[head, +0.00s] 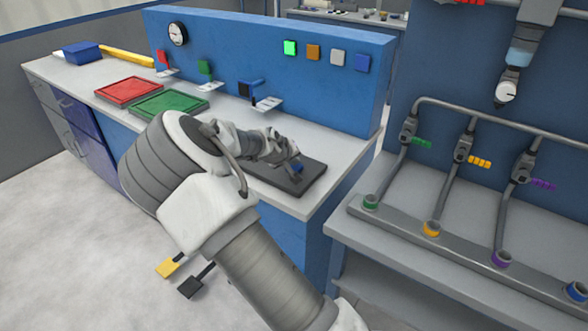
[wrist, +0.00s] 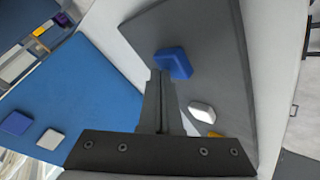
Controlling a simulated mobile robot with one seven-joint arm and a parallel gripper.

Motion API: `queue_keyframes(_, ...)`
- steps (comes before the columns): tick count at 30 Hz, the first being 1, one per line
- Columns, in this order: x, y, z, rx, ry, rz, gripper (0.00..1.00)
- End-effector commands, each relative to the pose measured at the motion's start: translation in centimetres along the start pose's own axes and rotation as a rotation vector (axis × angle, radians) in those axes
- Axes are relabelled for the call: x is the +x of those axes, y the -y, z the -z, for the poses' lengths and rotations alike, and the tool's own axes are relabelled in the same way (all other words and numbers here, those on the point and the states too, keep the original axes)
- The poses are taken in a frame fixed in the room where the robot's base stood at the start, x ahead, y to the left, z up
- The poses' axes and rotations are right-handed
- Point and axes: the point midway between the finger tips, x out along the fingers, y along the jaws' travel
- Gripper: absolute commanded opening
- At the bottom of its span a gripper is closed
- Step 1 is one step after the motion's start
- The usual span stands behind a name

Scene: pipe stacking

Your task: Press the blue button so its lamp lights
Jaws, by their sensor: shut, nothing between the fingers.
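The blue button (head: 297,168) is on a dark button panel (head: 305,181) on the counter. In the wrist view the blue button (wrist: 174,61) stands just beyond the fingertips of my gripper (wrist: 160,76). My gripper (head: 292,158) is shut and empty, and its tips overlap the button's near edge in the picture. I cannot tell whether they touch it. The blue lamp (head: 362,63) on the blue back wall looks unlit. The green lamp (head: 289,47) glows bright. The orange lamp (head: 313,52) and white lamp (head: 337,57) look unlit.
A white button (wrist: 201,111) and a partly hidden orange button (wrist: 215,134) share the panel. Red (head: 128,91) and green (head: 168,105) trays lie left on the counter. A grey pipe rack (head: 440,253) stands at right.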

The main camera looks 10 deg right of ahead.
Motion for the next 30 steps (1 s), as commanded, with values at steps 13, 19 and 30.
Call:
queue_keyframes(13,0.4,0.3,-0.3,-0.001,0.0,0.0,0.0)
queue_keyframes(19,0.1,0.1,-0.1,-0.001,0.001,0.0,0.0)
queue_keyframes(30,-0.6,-0.5,0.4,0.0,0.001,0.0,0.0)
